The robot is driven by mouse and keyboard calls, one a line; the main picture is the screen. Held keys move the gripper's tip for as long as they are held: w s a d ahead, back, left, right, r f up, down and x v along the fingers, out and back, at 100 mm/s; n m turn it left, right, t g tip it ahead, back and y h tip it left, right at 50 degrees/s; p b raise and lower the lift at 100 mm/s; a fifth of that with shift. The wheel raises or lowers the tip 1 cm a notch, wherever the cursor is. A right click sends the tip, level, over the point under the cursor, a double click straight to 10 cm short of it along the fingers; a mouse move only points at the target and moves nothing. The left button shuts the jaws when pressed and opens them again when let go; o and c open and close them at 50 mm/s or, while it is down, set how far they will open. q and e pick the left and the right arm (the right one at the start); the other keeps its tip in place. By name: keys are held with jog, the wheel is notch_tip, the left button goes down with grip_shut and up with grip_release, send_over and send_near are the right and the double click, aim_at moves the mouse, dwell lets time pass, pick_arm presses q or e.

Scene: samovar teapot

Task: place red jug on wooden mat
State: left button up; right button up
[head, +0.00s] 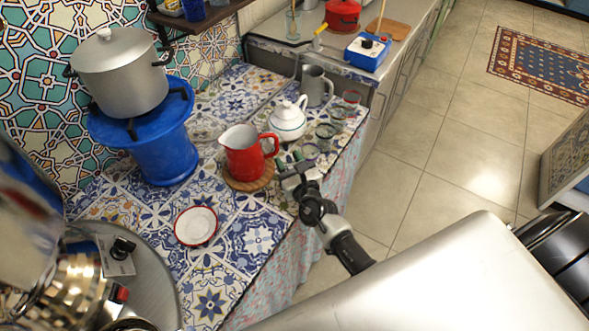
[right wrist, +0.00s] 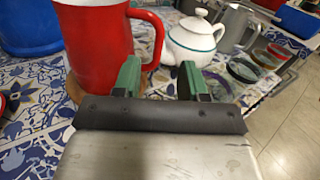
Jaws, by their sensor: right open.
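The red jug (head: 243,152) stands upright on the round wooden mat (head: 250,183) on the tiled counter, its handle pointing right. In the right wrist view the jug (right wrist: 97,42) fills the upper left, and a bit of the mat (right wrist: 75,90) shows under it. My right gripper (head: 289,163) is just right of the jug, near its handle. In the right wrist view its green fingers (right wrist: 160,80) are apart with nothing between them. The near finger is close to the handle; I cannot tell if they touch. My left gripper is not in view.
A white teapot (head: 288,121), a grey jug (head: 316,86) and several glass bowls (head: 326,131) stand behind the right gripper. A white red-rimmed saucer (head: 196,226) lies in front. A blue stand (head: 148,140) with a large pot (head: 121,72) is at left.

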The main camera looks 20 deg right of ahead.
jog(key=s, duration=0.3)
jog(key=shift+s, duration=0.35)
